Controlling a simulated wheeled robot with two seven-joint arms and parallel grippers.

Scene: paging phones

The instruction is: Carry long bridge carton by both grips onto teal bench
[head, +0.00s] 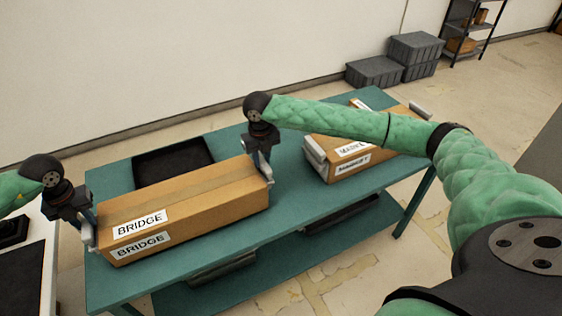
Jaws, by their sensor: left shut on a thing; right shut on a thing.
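The long bridge carton (200,207) is brown cardboard with white BRIDGE labels at its left end. It is over the teal bench (235,248), close to its front edge; I cannot tell whether it rests on the top or hangs just above it. My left gripper (90,238) is shut on the grip at the carton's left end. My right gripper (266,172) is shut on the grip at its right end. The grips are mostly hidden by the fingers.
A second labelled carton (337,165) with grey end grips stands on the bench to the right, partly behind my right arm. A black tray (173,162) lies behind the bridge carton. Grey bins (374,72) stand on the floor by the wall. A white-edged table (45,262) is at left.

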